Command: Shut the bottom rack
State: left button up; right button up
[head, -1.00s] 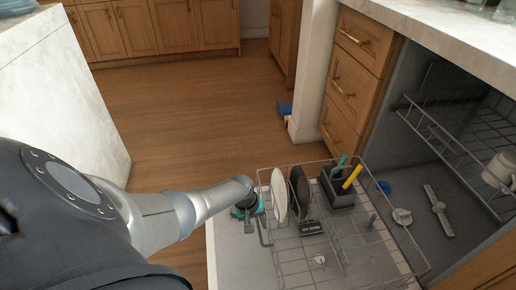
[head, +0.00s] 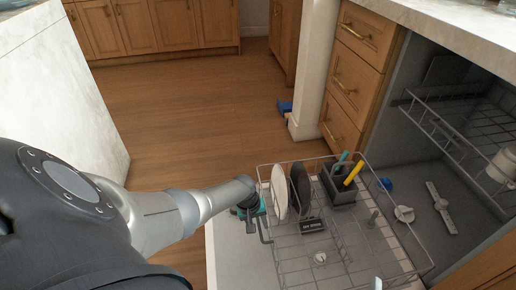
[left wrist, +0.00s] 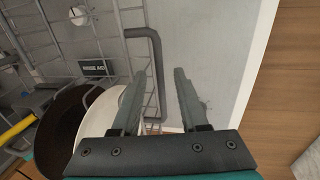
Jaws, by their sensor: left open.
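The bottom rack (head: 290,262) is a grey wire rack pulled out over the lowered dishwasher door (head: 230,262). It holds a white plate (head: 279,199), a dark plate (head: 300,190) and a cutlery basket (head: 338,187). A grey bar handle (head: 262,228) is on its left, outer end. My left gripper (head: 251,212) is at this handle, beside the white plate. In the left wrist view the open left gripper (left wrist: 158,76) has the handle (left wrist: 156,60) between its fingers in the picture; contact is not clear. My right gripper is not in view.
The upper rack (head: 440,125) is inside the dishwasher at right, with a white mug (head: 503,165). A spray arm (head: 440,207) lies on the tub floor. Wooden drawers (head: 355,80) and a white post (head: 309,80) stand behind. The wooden floor (head: 190,110) is open.

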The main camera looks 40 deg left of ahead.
pick_arm(q)
grip_shut()
dwell(1.4)
